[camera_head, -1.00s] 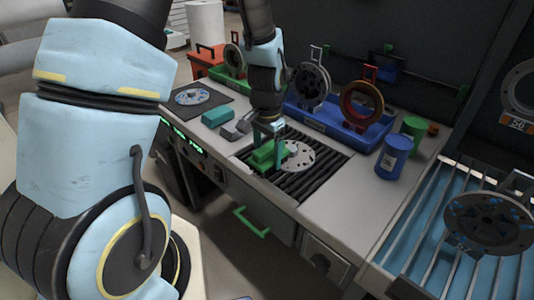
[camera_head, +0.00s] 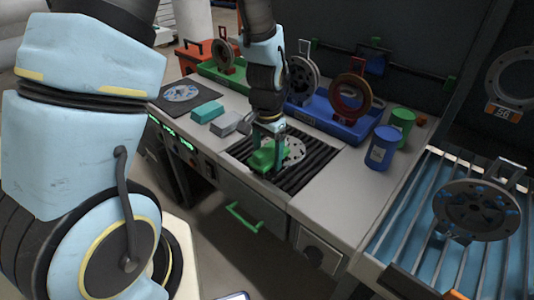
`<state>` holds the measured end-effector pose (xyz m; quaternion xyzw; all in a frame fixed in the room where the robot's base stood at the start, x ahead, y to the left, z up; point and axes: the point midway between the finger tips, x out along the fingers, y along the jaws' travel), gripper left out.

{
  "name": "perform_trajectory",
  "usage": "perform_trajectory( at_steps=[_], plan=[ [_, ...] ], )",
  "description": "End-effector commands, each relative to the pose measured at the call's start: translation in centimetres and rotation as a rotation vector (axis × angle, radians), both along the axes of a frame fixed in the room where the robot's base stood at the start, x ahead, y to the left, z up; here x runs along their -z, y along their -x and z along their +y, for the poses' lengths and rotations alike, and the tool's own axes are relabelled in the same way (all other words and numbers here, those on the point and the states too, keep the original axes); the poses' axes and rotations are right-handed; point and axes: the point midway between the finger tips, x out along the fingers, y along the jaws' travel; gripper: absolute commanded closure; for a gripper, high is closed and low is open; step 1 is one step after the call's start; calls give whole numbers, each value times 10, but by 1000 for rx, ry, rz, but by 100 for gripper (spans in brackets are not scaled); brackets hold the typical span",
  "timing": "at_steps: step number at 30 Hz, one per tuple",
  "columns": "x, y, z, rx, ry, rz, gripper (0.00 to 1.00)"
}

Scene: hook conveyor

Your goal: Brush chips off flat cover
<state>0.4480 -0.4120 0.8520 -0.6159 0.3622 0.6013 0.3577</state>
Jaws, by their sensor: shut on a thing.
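The flat cover (camera_head: 295,151) is a pale grey disc with dark holes or specks, lying on a black slatted grate (camera_head: 312,172) set in the bench. I cannot tell chips from holes at this size. My gripper (camera_head: 268,132) points down at the left side of the disc and is shut on a green block-like brush (camera_head: 264,160). The brush is low over the grate, at the disc's left edge, and it and the gripper hide part of the disc. Whether the brush touches the disc is unclear.
Another disc with blue specks (camera_head: 182,92) lies on a dark mat at left. Teal (camera_head: 207,112) and grey (camera_head: 226,124) blocks sit left of the grate. A blue tray (camera_head: 330,124) with upright rings stands behind. Blue (camera_head: 382,148) and green (camera_head: 403,122) cans stand right. A speckled disc (camera_head: 478,208) hangs far right.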

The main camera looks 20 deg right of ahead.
Motion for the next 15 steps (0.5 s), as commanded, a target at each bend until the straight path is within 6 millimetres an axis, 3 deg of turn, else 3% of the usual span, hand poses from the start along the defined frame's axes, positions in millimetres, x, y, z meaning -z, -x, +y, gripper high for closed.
perform_trajectory(
  at_steps=[15],
  plan=[
    [-1,-21,14,-6,-3,1,100]
  ],
)
